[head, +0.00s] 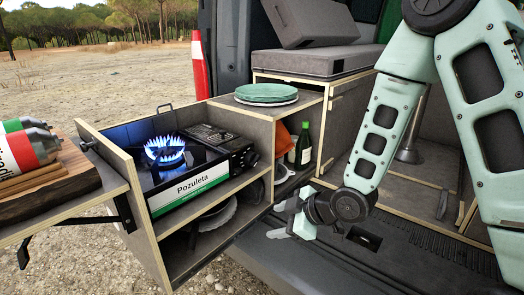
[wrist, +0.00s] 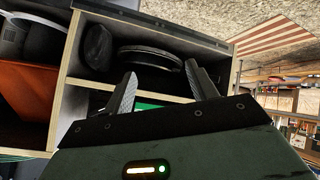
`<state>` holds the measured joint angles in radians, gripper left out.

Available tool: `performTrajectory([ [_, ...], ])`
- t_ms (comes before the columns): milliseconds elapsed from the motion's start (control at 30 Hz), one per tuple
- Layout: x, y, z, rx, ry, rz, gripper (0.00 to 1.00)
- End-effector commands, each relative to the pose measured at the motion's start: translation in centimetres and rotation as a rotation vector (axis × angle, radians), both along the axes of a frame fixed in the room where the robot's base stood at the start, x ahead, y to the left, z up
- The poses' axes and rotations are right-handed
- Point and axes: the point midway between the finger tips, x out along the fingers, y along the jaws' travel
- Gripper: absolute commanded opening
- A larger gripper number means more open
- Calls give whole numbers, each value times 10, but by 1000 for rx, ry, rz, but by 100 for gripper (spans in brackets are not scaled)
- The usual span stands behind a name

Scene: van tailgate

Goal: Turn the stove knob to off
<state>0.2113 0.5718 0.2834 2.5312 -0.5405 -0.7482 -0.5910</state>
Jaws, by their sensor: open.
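The camping stove (head: 190,175) sits on the upper shelf of the pull-out kitchen unit, with a blue flame (head: 165,150) burning on its burner. The dark stove knob (head: 251,158) is at the right end of the stove's front; its marking is too small to read. My gripper (head: 281,219) is open and empty, lower and to the right of the knob, apart from it, in front of the cabinet. In the wrist view my open fingers (wrist: 162,88) point at the shelves; I cannot make out the knob there.
Plates (head: 267,93) rest on the cabinet top. A green bottle (head: 303,147) and an orange item (head: 283,140) stand in the open compartment beside the stove. Pans (head: 213,213) lie on the lower shelf. A side table (head: 60,190) with canisters is at left. Space before the stove is free.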

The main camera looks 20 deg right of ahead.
Motion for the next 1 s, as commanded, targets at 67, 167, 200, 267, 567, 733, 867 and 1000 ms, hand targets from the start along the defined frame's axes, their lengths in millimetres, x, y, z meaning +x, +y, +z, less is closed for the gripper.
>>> performTrajectory([
  [67,9,-19,13,65,-107,6,57],
  [167,15,-40,28,145,-264,4,57],
  [200,16,-48,35,175,-325,-4,57],
  [267,15,-61,45,214,-408,-21,57],
  [567,7,-95,70,304,-624,-95,57],
  [733,11,-94,67,304,-632,-93,57],
  [867,17,-92,65,304,-634,-91,57],
  [1000,23,-89,65,304,-633,-90,57],
])
